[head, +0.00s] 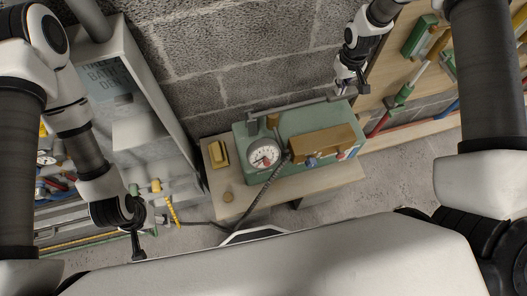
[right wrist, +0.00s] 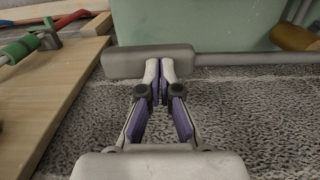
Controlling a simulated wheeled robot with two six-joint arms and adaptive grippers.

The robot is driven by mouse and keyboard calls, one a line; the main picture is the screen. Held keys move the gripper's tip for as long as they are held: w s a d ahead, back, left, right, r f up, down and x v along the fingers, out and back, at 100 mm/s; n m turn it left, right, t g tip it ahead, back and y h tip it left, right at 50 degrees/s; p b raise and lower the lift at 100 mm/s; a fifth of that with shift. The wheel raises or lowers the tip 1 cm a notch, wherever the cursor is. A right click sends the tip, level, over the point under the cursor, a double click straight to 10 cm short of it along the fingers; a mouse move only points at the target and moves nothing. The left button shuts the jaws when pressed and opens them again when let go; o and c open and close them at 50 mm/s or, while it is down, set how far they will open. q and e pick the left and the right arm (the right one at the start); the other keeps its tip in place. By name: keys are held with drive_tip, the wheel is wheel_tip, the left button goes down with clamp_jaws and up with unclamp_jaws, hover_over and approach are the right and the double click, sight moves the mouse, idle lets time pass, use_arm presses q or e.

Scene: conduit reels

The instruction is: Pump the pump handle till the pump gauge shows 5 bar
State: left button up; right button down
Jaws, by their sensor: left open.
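The green pump (head: 300,140) stands on a wooden board. Its white round pump gauge (head: 263,153) faces up, with a dark needle and a red patch; the reading is too small to tell. The grey pump handle (head: 300,105) runs along the pump's far side to a thick grip on the right. My right gripper (head: 350,86) is at that grip. In the right wrist view, its fingers (right wrist: 160,66) are together, tips overlapping the grey grip (right wrist: 120,62); I cannot tell whether they touch it. My left gripper (head: 138,248) is open and empty at lower left, away from the pump.
A wooden block (head: 218,153) lies left of the gauge. A black hose (head: 265,190) runs from the pump towards the left. A grey cabinet (head: 155,80) stands at left, a wooden tool board (head: 395,70) at right. A block wall (head: 240,60) is behind.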

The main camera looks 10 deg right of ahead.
wheel_tip(320, 180, up, 10)
drive_tip(key=p, duration=0.7)
drive_tip(key=shift+r+p, duration=0.15)
drive_tip(key=shift+p, duration=0.25)
drive_tip(key=shift+f+b, duration=2.35)
drive_tip(key=shift+f, duration=1.5)
drive_tip(key=shift+f+b, duration=1.25)
drive_tip(key=shift+f, duration=0.5)
wheel_tip(320, 180, up, 11)
drive_tip(key=p, duration=0.9)
